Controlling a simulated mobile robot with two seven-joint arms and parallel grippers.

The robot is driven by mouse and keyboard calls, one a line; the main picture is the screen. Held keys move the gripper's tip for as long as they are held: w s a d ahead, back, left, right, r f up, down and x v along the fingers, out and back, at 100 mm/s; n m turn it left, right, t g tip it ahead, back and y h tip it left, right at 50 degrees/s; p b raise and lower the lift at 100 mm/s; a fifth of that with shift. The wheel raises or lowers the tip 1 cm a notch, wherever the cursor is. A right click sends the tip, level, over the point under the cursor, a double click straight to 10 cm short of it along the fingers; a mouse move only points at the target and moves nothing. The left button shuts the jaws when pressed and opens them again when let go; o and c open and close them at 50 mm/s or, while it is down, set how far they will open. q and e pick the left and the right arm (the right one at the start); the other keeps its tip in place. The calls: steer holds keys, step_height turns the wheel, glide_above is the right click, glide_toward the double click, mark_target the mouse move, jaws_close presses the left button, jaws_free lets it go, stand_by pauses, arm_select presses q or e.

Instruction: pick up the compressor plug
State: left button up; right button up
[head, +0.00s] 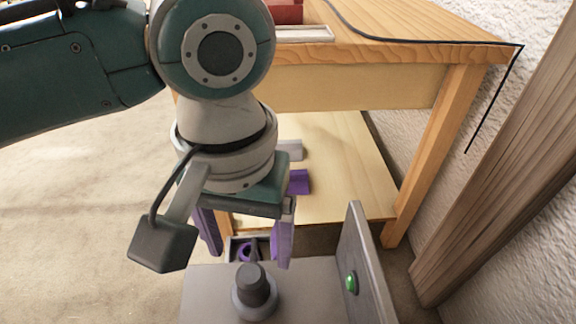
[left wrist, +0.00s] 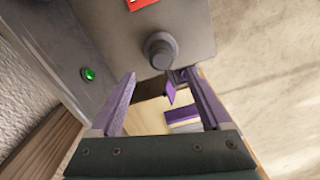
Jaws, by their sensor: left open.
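A dark grey, stubby round piece with a wider collar, which looks like the compressor plug (head: 254,287), stands upright on a grey housing (head: 205,290) at the bottom of the head view. It also shows in the left wrist view (left wrist: 160,50), just beyond the fingertips. My left gripper (head: 244,248) has purple fingers spread apart with nothing held. In the left wrist view the open fingers (left wrist: 158,76) lie either side of the line to the plug, apart from it. The exact height gap is hard to tell. My right gripper is not in view.
The housing has an upright panel with a green button (head: 351,283). Behind stands a wooden table (head: 430,52) with a lower shelf (head: 345,165) holding a purple piece (head: 299,182). A black cable (head: 400,42) hangs over its right edge. Floor (head: 80,200) is clear at left.

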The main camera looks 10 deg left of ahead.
mark_target(250, 273)
arm_select(q)
step_height(250, 273, down, 2)
steer(key=shift+s+f+b, duration=0.15)
steer(key=shift+f+b, duration=0.1)
steer(key=shift+b, duration=0.1)
step_height(250, 273, down, 5)
steer(key=b, duration=0.2)
steer(key=shift+s+a+f+b, duration=0.1)
steer(key=shift+f+b, duration=0.1)
steer(key=shift+b, duration=0.1)
jaws_close()
